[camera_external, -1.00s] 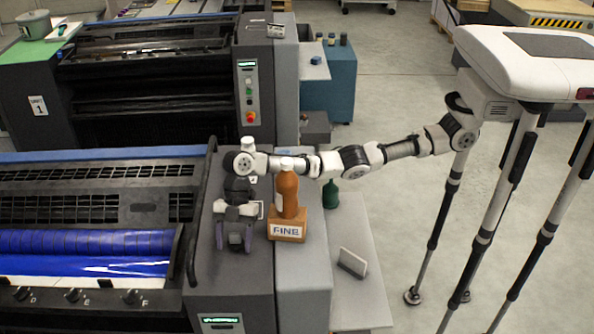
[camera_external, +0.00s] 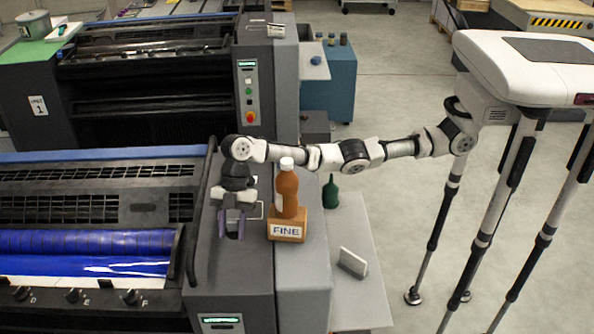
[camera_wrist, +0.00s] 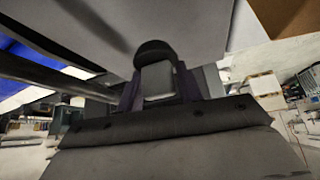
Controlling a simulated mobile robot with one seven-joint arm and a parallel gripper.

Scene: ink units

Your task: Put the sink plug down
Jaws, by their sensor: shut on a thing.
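My gripper (camera_external: 232,230) points down over the grey top of the near press unit, just left of the brown bottle. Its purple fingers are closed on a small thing. In the wrist view that thing, which I take to be the sink plug (camera_wrist: 158,82), shows a dark rounded end and a light grey face between the fingers. In the outside view the plug is too small and dark to make out. The gap between it and the press top cannot be judged exactly.
A brown bottle (camera_external: 287,193) with a white cap stands on a wooden block marked FINE (camera_external: 287,229), close right of my gripper. A green bottle (camera_external: 331,192) and a grey-white plate-like thing (camera_external: 352,262) are on the side table (camera_external: 350,300). A dark rail (camera_external: 196,235) runs on the left.

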